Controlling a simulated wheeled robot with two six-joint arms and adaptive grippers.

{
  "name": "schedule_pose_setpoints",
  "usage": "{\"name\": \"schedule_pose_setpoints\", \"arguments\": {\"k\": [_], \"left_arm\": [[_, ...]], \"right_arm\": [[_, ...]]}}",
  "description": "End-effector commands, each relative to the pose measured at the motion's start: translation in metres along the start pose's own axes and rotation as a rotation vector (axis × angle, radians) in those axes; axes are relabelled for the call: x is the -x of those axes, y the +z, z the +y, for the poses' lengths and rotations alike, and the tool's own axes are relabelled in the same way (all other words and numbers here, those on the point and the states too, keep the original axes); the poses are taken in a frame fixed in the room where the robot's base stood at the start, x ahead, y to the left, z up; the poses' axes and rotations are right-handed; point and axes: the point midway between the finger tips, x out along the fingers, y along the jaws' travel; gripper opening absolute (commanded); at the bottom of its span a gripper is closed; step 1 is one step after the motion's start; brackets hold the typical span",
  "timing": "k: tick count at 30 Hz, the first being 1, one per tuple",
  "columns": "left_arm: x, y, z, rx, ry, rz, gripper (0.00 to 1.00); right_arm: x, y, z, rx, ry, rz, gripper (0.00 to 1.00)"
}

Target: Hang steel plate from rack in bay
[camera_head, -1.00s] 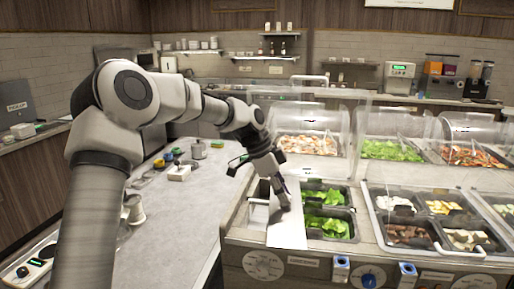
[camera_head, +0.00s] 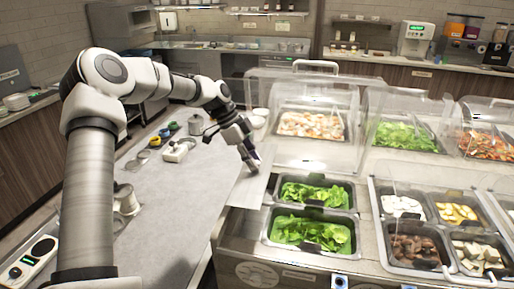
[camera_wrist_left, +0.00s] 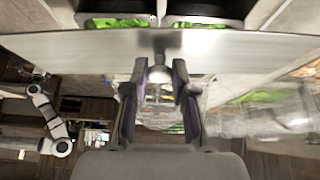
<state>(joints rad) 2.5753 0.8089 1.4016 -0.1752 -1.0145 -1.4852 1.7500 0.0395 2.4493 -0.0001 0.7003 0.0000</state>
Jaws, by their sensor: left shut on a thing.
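The steel plate (camera_head: 246,190) is a flat, pale grey sheet left of the lettuce pans in the head view. My left gripper (camera_head: 250,160) is shut on it at its upper part. In the left wrist view, the plate (camera_wrist_left: 235,47) spans the frame as a wide band, and the fingers of my left gripper (camera_wrist_left: 160,75) close around a small grey tab at its edge. A white and grey arm, apparently my right one, shows small at the left of that view; its gripper's state cannot be made out. I cannot identify the rack or the bay.
A back lettuce pan (camera_head: 318,190) and a front lettuce pan (camera_head: 312,232) lie right of the plate. Clear domed covers (camera_head: 300,105) stand behind. The grey counter (camera_head: 175,225) left of the plate is mostly clear, with small jars and a white box (camera_head: 178,152) farther back.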

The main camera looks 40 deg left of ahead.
Motion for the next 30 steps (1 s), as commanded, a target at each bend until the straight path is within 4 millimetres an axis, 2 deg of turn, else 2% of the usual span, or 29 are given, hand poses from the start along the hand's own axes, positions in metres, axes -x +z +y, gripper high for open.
{"name": "schedule_pose_setpoints", "arguments": {"k": [8, 16, 30], "left_arm": [[-0.009, 0.006, -0.002, -0.001, -0.007, 0.001, 0.00], [-0.035, 0.020, -0.002, 0.000, -0.006, 0.001, 0.00], [-0.078, 0.044, -0.002, 0.000, -0.006, 0.001, 0.00]], "right_arm": [[-0.010, 0.001, 0.000, -0.001, 0.000, -0.002, 0.35], [-0.035, 0.001, 0.000, -0.001, 0.000, -0.001, 0.35], [-0.062, 0.001, 0.001, -0.001, 0.000, -0.001, 0.35]]}}
